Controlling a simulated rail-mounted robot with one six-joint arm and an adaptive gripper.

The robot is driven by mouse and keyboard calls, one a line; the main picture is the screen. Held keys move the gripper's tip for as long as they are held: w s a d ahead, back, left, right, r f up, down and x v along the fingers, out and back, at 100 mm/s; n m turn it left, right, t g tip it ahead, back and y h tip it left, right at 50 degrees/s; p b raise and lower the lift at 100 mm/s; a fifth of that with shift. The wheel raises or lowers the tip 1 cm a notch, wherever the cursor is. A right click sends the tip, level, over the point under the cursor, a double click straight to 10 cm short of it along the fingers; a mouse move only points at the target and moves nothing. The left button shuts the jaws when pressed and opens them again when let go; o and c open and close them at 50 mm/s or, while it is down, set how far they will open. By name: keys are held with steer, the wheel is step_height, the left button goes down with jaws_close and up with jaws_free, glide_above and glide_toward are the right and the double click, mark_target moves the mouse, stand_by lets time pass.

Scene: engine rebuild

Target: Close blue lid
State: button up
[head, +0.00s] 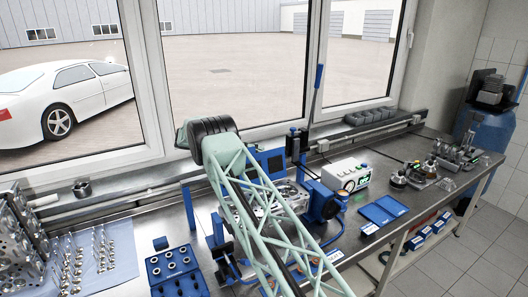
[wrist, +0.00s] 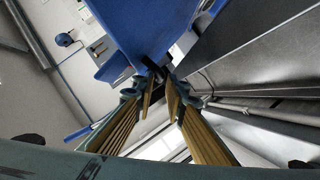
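A blue upright panel with a dark square on it, which looks like the blue lid (head: 270,163), stands behind the engine part on the bench, partly behind my arm. In the wrist view, a large blue piece (wrist: 145,28) runs from the top edge down to just beyond my fingertips; I cannot tell for sure whether it is the same lid. My gripper (wrist: 161,88) has its two yellow-padded fingers apart with a gap between them. A dark part by the blue piece lies near the tips; contact is unclear. In the head view my gripper is hidden.
A metal engine part (head: 290,192) sits among blue fixtures on the bench. A blue tray with round holes (head: 178,272) and a blue mat with small parts (head: 110,250) are at left. A white instrument box (head: 345,174) and a flat blue tray (head: 383,209) are at right. Windows border the back.

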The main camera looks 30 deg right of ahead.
steer(key=shift+x, duration=1.5)
steer(key=shift+c, duration=0.3)
jaws_close()
